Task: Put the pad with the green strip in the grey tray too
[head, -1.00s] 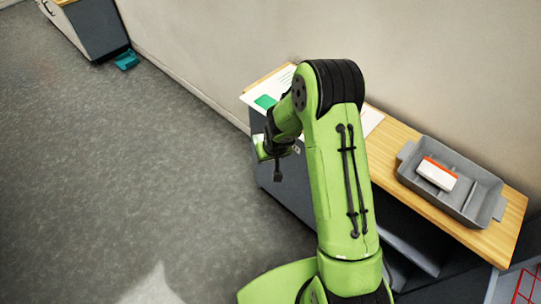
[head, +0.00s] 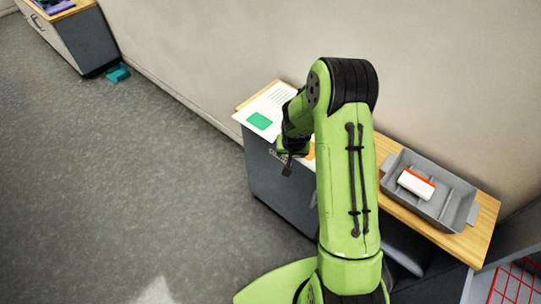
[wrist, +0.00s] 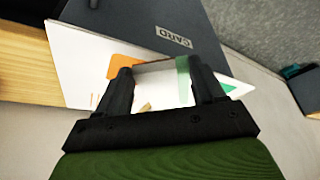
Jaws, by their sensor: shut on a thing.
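My gripper (wrist: 162,92) is shut on a white pad (wrist: 156,92) with a green strip (wrist: 183,72) at its right end in the wrist view. The pad sits between the two fingers, over a white printed sheet. In the head view my gripper (head: 287,166) is by the near edge of the left end of the table; the pad cannot be made out there. The grey tray (head: 468,217) stands on the right part of the wooden table, well right of my gripper. A white pad with an orange-red strip (head: 416,184) lies in its left part.
The white sheet (head: 275,98) with a green patch (head: 260,120) and an orange patch (wrist: 125,66) lies on the table's left end. A wall runs behind the table. Open grey floor (head: 120,180) is at left. A red wire rack (head: 515,285) is at lower right.

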